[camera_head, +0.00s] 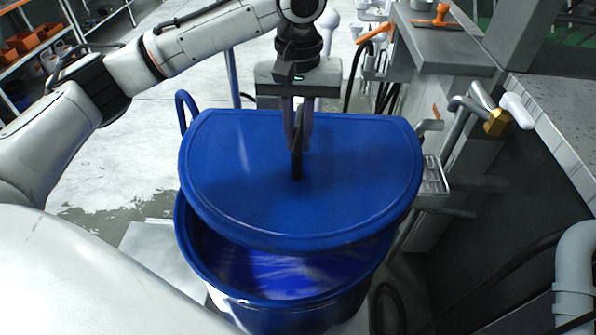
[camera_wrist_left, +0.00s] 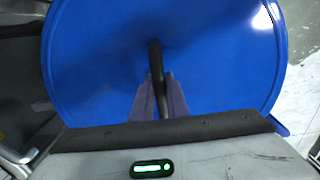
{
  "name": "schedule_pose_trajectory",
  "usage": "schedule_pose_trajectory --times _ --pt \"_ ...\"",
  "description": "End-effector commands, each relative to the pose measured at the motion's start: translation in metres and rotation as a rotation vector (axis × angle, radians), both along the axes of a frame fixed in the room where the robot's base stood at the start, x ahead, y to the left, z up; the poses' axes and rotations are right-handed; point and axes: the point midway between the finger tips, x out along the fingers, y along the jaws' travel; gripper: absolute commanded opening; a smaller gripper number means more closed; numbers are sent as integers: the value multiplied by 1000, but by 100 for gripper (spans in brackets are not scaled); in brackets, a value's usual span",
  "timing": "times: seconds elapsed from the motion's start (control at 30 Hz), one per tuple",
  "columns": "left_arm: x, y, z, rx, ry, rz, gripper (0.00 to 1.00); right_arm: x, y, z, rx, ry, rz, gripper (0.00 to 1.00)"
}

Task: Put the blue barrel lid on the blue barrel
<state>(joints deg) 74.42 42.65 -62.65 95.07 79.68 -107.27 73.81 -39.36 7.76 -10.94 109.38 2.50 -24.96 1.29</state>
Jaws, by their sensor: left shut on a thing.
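The blue barrel lid (camera_head: 240,185) is a flat blue plate with a raised rim and a dark handle (camera_head: 297,165) in its middle. My left gripper (camera_head: 298,145) is shut on that handle from above. The lid fills most of the left wrist view (camera_wrist_left: 95,70), with the gripper's fingers (camera_wrist_left: 160,95) on the handle. The blue barrel (camera_head: 250,303) stands below the lid, its opening facing up. The lid hangs over the back part of the opening, and the front part of the opening shows uncovered. Whether the lid touches the barrel's rear rim is hidden. My right gripper is not seen.
A grey bench (camera_head: 440,40) and a valve with a brass fitting (camera_head: 496,122) stand close on the right. A blue curved handle (camera_head: 186,105) rises behind the lid at left. Shelves with orange bins (camera_head: 30,40) are at far left. The floor at left is mostly open.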

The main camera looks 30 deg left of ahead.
Motion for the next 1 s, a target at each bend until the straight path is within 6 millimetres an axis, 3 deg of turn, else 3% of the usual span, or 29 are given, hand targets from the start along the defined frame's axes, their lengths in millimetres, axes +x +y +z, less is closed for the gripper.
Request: schedule_pose_trajectory --times 0.1,0.23,0.47,0.73,1.0 --pt "0 1 -26 0 -1 1 0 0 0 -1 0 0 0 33" --pt "1 0 -45 -1 -4 1 0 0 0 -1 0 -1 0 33" --pt "1 0 -59 -1 -4 1 0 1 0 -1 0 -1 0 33" --pt "1 0 -91 -1 -4 2 0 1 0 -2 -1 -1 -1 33" --pt "1 0 -93 -2 -5 1 0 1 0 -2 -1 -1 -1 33"
